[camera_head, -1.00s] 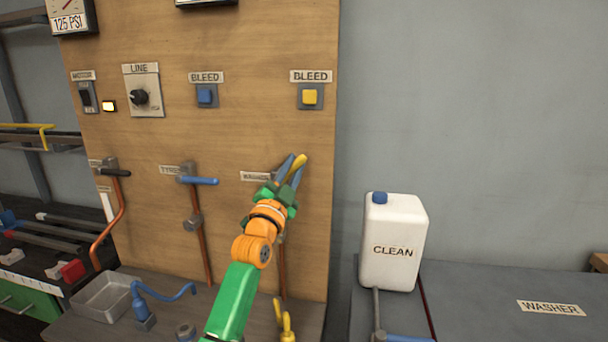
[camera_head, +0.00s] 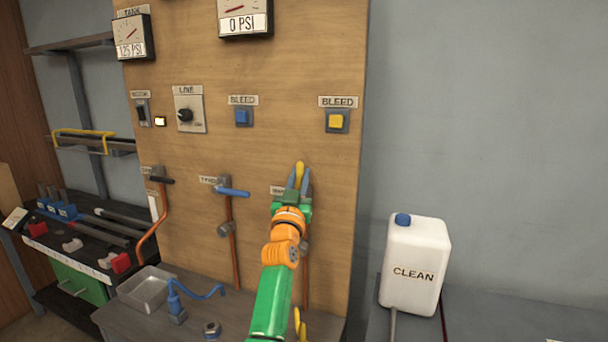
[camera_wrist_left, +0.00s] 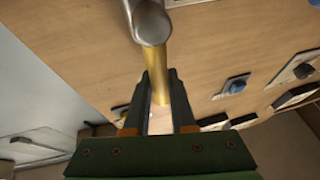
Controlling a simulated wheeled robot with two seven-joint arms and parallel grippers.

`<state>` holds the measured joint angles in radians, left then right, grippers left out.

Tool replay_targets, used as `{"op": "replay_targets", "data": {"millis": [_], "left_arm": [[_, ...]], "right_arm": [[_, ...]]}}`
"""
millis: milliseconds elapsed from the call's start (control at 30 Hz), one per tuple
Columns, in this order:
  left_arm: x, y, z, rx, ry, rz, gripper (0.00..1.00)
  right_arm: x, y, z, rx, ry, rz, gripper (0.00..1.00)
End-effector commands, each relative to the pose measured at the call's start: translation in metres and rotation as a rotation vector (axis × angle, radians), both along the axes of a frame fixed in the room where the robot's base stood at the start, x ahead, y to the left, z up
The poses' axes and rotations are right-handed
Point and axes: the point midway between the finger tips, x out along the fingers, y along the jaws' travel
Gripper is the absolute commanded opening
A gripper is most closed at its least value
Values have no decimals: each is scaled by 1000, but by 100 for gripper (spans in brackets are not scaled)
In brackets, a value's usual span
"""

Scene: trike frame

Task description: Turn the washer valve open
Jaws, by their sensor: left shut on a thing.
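The washer valve's yellow lever (camera_head: 299,168) is on the wooden panel beside a partly covered label (camera_head: 277,190), and it points upward in the picture. My left gripper (camera_head: 298,180) is shut on this lever, with one blue-grey finger on each side. In the left wrist view the yellow lever (camera_wrist_left: 174,62) runs between the dark fingers (camera_wrist_left: 160,88) from a silver valve body (camera_wrist_left: 151,24). In the head view the gripper hides most of the valve body. My right gripper is not in view.
The wooden panel (camera_head: 270,60) also carries a blue-lever valve (camera_head: 232,192), a black-lever valve (camera_head: 160,180), and blue (camera_head: 241,117) and yellow (camera_head: 336,121) bleed buttons. A white CLEAN jug (camera_head: 415,265) stands at right. A metal tray (camera_head: 147,290) and blue crank (camera_head: 178,305) are below.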

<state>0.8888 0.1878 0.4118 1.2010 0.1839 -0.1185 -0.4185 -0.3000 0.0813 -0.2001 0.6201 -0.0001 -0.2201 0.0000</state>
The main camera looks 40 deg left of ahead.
Motion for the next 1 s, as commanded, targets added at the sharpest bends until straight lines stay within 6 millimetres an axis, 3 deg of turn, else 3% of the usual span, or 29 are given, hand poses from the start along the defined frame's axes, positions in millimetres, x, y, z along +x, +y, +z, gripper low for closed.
{"op": "replay_targets", "data": {"millis": [600, 633, 733, 1000], "left_arm": [[-1, 3, 2, -36, -16, 1, 0], [-1, 3, 2, -36, -16, 1, 26], [-1, 3, 2, -36, -15, 1, 53], [-1, 2, 1, -35, -13, 1, 53]], "right_arm": [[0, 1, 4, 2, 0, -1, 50], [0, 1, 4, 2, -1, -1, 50], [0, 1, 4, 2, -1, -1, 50], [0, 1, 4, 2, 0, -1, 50]]}}
